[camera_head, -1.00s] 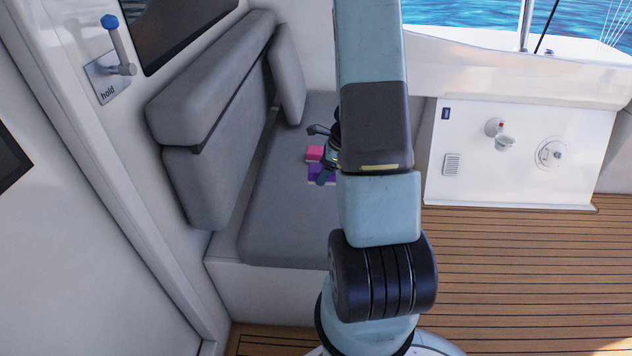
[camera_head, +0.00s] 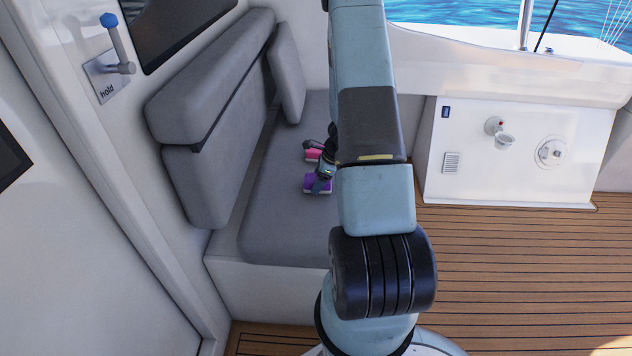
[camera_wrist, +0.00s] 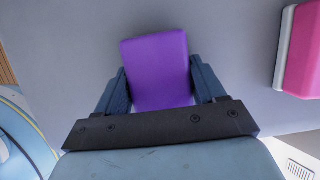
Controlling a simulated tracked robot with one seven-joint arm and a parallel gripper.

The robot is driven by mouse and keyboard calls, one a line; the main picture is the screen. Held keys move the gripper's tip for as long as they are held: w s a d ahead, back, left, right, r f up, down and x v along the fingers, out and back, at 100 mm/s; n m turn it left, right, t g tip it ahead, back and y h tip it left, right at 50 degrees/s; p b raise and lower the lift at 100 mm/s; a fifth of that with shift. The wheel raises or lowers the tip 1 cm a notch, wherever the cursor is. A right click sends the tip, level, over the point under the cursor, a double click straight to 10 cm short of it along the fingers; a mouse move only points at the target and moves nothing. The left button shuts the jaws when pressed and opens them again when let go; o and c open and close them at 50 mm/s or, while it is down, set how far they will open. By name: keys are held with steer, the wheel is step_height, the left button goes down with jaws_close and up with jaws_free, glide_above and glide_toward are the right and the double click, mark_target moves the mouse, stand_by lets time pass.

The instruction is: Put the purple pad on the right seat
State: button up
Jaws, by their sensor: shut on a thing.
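The purple pad (camera_wrist: 158,70) is between the two fingers of my gripper (camera_wrist: 160,85) in the wrist view, with a finger against each side. In the head view the purple pad (camera_head: 316,184) shows at the near part of the grey seat (camera_head: 284,215), partly covered by my gripper (camera_head: 322,184). I cannot tell whether the pad touches the seat or is held just above it. A pink pad with a white base (camera_wrist: 300,55) lies on the grey surface to the right in the wrist view, apart from my gripper; it also shows behind the purple pad in the head view (camera_head: 312,154).
Grey back cushions (camera_head: 215,120) line the left of the seat. A blue-tipped handle (camera_head: 117,45) is on the wall at left. A white panel (camera_head: 520,155) with fittings stands at right, beyond wooden deck (camera_head: 520,260). The near left part of the seat is bare.

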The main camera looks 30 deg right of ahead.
steer(key=o, duration=0.9)
steer(key=shift+o, duration=0.2)
steer(key=shift+r, duration=0.1)
steer(key=v, duration=1.2)
steer(key=s+a+r+n, duration=0.2)
steer(key=a+r+n, duration=0.45)
steer(key=r, duration=0.45)
steer(key=s+a+r+n, duration=0.3)
steer(key=a+r+n, duration=0.2)
steer(key=a+r, duration=0.45)
steer(key=s+a+r+n+t+h, duration=0.1)
steer(key=s+a+r+n, duration=0.2)
steer(key=s+r+n, duration=0.3)
steer(key=s+a+r+n+t+h, duration=0.2)
steer(key=s+r+n, duration=0.5)
steer(key=s, duration=0.5)
step_height(320, 180, up, 2)
steer(key=shift+a+h, duration=0.3)
steer(key=shift+a, duration=0.6)
